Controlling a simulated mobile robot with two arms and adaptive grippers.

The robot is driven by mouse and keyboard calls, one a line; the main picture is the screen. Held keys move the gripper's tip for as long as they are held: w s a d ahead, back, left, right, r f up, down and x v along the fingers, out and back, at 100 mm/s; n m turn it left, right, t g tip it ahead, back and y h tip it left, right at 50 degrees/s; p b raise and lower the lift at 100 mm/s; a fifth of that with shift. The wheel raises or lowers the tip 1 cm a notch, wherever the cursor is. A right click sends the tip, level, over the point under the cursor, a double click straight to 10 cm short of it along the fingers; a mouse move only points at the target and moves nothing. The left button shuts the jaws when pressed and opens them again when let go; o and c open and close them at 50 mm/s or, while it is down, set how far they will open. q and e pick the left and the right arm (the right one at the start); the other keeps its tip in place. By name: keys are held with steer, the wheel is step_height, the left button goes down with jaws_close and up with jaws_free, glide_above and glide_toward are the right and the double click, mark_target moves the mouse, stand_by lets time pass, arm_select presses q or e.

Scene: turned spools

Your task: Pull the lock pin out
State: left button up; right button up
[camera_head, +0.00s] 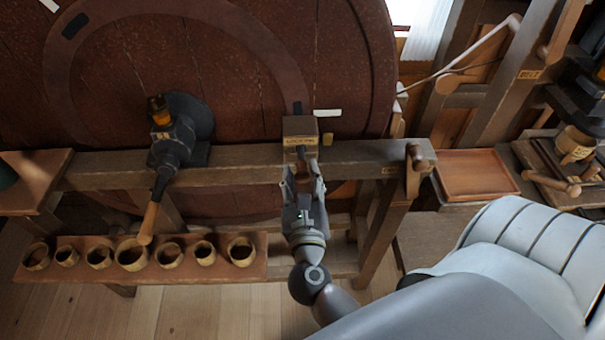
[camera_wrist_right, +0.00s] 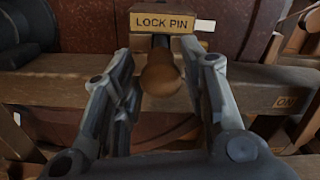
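The lock pin has a brown wooden knob (camera_wrist_right: 161,76) on a short dark shaft. The shaft enters a wooden block (camera_head: 300,128) with a "LOCK PIN" label (camera_wrist_right: 162,22), on top of the wooden beam in front of the big red-brown wheel. My right gripper (camera_head: 303,172) is at the block. In the right wrist view its fingers (camera_wrist_right: 161,70) stand apart on both sides of the knob, with a narrow gap to it showing on each side. The inner end of the pin is hidden in the block. My left gripper is not in view.
A dark tool with a wooden handle (camera_head: 150,222) is mounted on the beam (camera_head: 235,156) to the left. A low shelf (camera_head: 215,272) holds several small round cups. A wooden peg (camera_head: 416,157) stands at the beam's right end. An empty reddish tray (camera_head: 475,174) lies farther right.

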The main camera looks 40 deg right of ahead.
steer(key=shift+o, duration=0.4)
steer(key=shift+s+r, duration=0.1)
steer(key=v, duration=1.2)
steer(key=shift+a, duration=0.1)
